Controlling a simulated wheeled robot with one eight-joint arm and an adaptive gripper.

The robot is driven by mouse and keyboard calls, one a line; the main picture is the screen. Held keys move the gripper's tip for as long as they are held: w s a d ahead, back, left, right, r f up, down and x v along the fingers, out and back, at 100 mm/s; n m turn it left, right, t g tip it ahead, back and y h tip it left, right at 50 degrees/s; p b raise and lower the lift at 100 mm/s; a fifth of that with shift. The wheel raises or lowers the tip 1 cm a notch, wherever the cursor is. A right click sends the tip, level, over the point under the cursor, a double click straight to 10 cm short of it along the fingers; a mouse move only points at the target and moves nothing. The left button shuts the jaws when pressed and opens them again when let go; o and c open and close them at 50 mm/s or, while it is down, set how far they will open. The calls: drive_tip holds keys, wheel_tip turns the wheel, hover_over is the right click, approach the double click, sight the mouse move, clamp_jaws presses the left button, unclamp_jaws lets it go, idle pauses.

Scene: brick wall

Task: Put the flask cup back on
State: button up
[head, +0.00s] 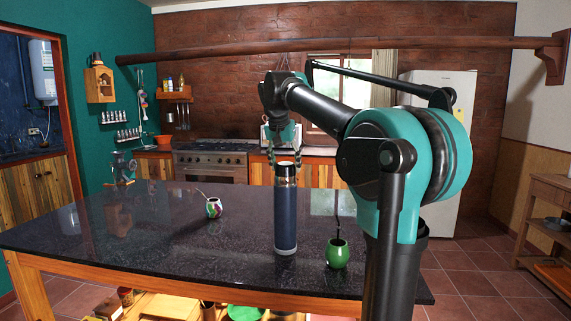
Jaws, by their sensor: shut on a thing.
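The tall dark blue flask (285,222) stands upright on the dark stone table (130,235), near its front middle. A short dark piece with a pale top, which looks like the flask cup (285,174), is in line with the flask's upper end. My gripper (284,160) points down from above, its fingers on either side of this piece's top. It is shut on the cup. I cannot tell whether the cup touches the flask or sits fully on it, as the join is too small to see clearly.
A green mate gourd with a straw (338,254) stands close to the flask's right. A patterned mate gourd (213,207) stands farther back on the left. A dark grinder-like device (122,168) is at the far left corner. The table's left half is mostly clear.

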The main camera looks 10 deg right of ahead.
drive_tip(key=shift+f, duration=0.1)
drive_tip(key=o, duration=1.2)
drive_tip(key=v, duration=1.2)
